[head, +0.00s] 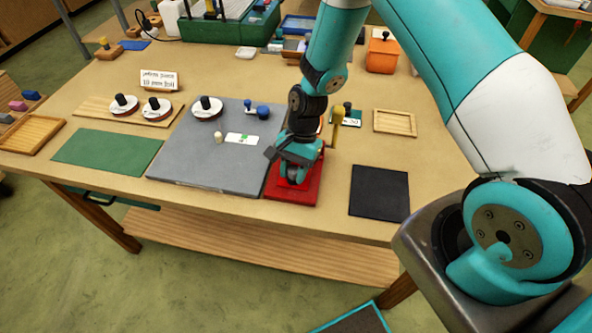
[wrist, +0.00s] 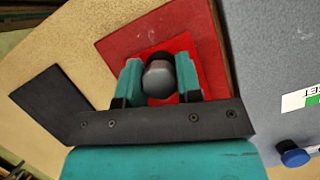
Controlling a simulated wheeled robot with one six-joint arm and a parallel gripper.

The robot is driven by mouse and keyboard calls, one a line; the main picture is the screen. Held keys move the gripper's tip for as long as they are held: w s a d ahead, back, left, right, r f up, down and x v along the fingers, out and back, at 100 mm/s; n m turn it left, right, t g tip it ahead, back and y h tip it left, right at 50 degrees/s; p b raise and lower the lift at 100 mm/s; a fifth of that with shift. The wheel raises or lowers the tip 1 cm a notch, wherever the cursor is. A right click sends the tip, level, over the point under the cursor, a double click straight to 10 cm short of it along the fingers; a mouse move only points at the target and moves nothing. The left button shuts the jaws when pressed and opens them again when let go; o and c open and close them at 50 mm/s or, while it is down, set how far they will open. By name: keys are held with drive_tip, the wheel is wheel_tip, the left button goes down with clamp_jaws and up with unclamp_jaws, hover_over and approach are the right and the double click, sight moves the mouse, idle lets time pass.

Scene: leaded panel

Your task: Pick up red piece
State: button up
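The red piece (wrist: 160,53) is a bright red square with a round dark grey knob (wrist: 158,77) on top. It lies over a darker red square mat (wrist: 133,42), and in the head view it is mostly hidden by my gripper. My gripper (wrist: 159,82) points down over the piece, with one teal finger on each side of the knob. The knob fills the space between the fingers, with no clear gap on either side. In the head view my gripper (head: 293,178) is above the red mat (head: 290,197) at the table's front edge.
A grey board (head: 185,160) adjoins the red mat on the left, carrying a blue-knobbed piece (head: 262,112) and a white card (head: 241,139). A black mat (head: 379,192) lies to the right. A yellow-topped post (head: 338,117) stands close behind my gripper. A green mat (head: 107,150) lies far left.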

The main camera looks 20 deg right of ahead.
drive_tip(key=shift+r, duration=0.1)
drive_tip(key=shift+r+b, duration=0.45)
drive_tip(key=shift+r, duration=0.05)
wheel_tip(320, 180, up, 2)
drive_tip(key=shift+w+b, duration=0.1)
drive_tip(key=shift+b, duration=0.45)
drive_tip(key=s+d+b, duration=0.1)
drive_tip(key=s+d, duration=0.2)
drive_tip(key=d, duration=0.1)
drive_tip(key=s+d+b, duration=0.2)
drive_tip(key=s+d, duration=0.1)
drive_tip(key=d, duration=0.2)
drive_tip(key=s+d+b, duration=0.2)
drive_tip(key=s+d, duration=0.2)
drive_tip(key=d, duration=0.1)
drive_tip(key=shift+s+r, duration=0.1)
drive_tip(key=shift+s+d, duration=0.3)
drive_tip(key=shift+r, duration=0.1)
drive_tip(key=shift+o, duration=0.5)
drive_tip(key=shift+c, duration=0.5)
